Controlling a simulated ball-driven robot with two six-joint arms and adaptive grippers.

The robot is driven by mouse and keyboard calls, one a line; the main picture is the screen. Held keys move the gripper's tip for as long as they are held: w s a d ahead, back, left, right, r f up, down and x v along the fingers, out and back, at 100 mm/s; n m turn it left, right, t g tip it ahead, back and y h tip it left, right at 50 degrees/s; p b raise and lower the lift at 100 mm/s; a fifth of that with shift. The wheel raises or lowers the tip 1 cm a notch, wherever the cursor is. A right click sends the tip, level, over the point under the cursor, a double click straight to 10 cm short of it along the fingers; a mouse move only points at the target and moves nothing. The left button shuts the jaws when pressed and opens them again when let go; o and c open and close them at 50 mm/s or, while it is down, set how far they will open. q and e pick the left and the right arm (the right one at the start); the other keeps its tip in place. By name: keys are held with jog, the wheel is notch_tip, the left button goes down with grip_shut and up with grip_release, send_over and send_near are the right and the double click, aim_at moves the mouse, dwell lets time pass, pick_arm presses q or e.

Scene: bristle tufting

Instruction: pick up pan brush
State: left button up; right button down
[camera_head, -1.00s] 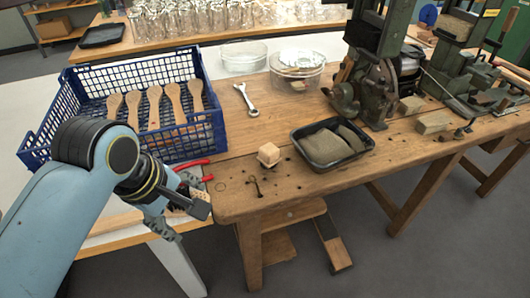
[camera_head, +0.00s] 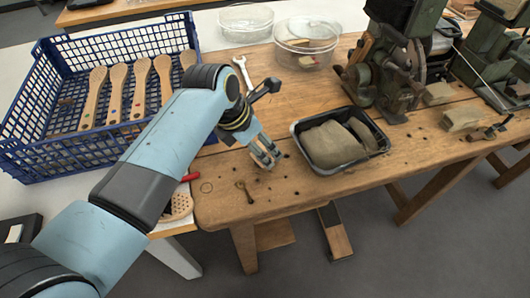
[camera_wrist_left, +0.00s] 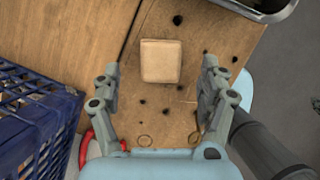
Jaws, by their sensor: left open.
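A small pale wooden block (camera_wrist_left: 161,61), the likely pan brush, sits on the wooden bench (camera_wrist_left: 110,20) in the left wrist view. I see only its plain top and cannot tell whether it has bristles. My left gripper (camera_wrist_left: 160,75) is open, with one finger on each side of the block and a visible gap on both sides. In the head view the left gripper (camera_head: 266,156) is low over the bench, left of the black tray, and hides the block. My right gripper is not in view.
A black tray (camera_head: 296,143) with grey-brown lumps stands just right of the gripper. A blue crate (camera_head: 60,167) with wooden handles is at left. A wrench (camera_head: 243,72), clear tubs (camera_head: 306,57) and a green machine (camera_head: 388,75) are behind. A perforated wooden piece (camera_head: 178,207) lies at the front edge.

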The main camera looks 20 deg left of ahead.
pick_arm(q)
jog(key=x, duration=0.4)
jog(key=shift+f+b, duration=0.3)
jog(key=shift+w+d+f, duration=0.1)
jog(key=shift+c, duration=2.2)
jog(key=c, duration=1)
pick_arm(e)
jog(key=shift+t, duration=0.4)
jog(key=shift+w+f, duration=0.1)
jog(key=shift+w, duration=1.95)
